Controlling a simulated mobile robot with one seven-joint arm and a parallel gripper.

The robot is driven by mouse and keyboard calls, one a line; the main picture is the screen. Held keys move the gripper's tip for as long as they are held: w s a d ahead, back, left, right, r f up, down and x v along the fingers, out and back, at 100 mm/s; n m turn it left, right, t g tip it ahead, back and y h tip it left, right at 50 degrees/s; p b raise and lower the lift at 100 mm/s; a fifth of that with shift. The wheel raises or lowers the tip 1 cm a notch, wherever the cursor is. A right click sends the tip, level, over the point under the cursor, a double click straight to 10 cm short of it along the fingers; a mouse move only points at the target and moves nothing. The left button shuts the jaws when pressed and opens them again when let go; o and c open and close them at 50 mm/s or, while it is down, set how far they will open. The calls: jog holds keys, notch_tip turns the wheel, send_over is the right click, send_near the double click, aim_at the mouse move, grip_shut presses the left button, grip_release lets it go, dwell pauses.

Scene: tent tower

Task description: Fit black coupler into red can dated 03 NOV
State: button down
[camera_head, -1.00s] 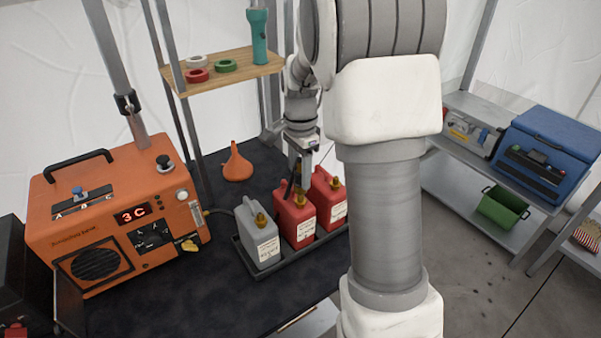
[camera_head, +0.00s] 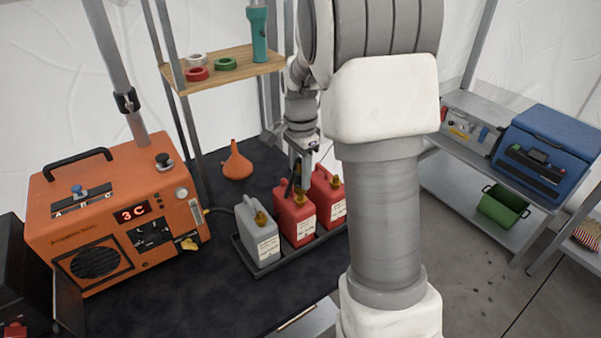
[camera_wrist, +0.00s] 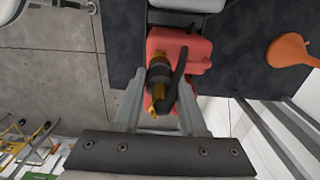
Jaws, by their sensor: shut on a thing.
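Two red cans stand side by side in a dark tray (camera_head: 275,257), the middle red can (camera_head: 297,222) and the right red can (camera_head: 335,205). Each carries a white label whose date is too small to read. My gripper (camera_wrist: 163,98) is shut on the black coupler (camera_wrist: 162,78), which has a dark lever-like arm. In the wrist view the coupler overlaps a red can (camera_wrist: 190,45) and yellow spout parts. In the head view my gripper (camera_head: 299,172) is just above and behind the red cans. I cannot tell whether the coupler touches a spout.
A grey can (camera_head: 257,235) stands left of the red ones. A wooden shelf (camera_head: 225,72) holds tape rolls and a teal flashlight (camera_head: 259,35). The dark tabletop in front is clear.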

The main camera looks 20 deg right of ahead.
jog(key=shift+f+b, duration=0.9)
jog(key=shift+f, duration=0.5)
jog(key=shift+c, duration=1.9)
grip_release()
notch_tip(320, 180, up, 17)
jog(key=shift+r+p, duration=0.2)
jog(key=shift+p, duration=0.25)
